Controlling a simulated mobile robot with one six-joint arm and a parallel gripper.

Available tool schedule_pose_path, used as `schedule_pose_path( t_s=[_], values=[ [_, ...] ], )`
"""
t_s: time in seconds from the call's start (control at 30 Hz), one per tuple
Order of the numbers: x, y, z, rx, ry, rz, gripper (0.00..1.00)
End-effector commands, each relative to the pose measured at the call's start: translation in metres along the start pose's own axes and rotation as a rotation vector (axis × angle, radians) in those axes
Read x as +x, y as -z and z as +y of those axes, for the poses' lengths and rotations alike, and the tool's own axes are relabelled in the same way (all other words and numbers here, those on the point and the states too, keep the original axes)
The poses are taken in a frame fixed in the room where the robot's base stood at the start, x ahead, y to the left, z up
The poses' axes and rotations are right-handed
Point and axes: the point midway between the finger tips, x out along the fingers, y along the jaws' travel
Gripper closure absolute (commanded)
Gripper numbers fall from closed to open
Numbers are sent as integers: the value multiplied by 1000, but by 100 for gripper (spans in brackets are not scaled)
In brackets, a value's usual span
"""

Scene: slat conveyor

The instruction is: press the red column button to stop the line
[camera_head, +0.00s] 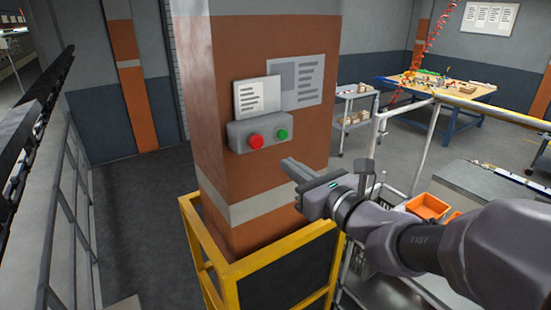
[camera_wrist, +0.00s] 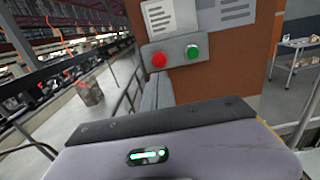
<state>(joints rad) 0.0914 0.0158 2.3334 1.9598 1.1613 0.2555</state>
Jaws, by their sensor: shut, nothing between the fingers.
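The red button (camera_head: 256,142) sits on the left of a grey control box (camera_head: 243,130) fixed to the brown and grey column (camera_head: 265,185). A green button (camera_head: 282,134) is to its right on the same box. In the wrist view the red button (camera_wrist: 159,60) and green button (camera_wrist: 193,52) show above my gripper's housing. My gripper (camera_head: 287,163) is shut and empty. In the head view it appears to the right of and lower than the red button, apart from it.
A yellow guard rail (camera_head: 285,256) surrounds the column's base. Paper notices (camera_head: 257,96) hang above the box. A metal railing (camera_head: 50,235) runs along the left. A cart with an orange bin (camera_head: 427,206) stands right, and a workbench (camera_head: 470,92) is behind.

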Motion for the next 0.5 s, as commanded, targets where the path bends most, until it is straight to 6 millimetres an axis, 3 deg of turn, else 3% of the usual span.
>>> schedule_pose_path(
  t_s=[0.2,0.5],
  values=[
    [-26,0,0,-1,0,0,100],
    [-28,0,0,0,0,0,100]
  ],
)
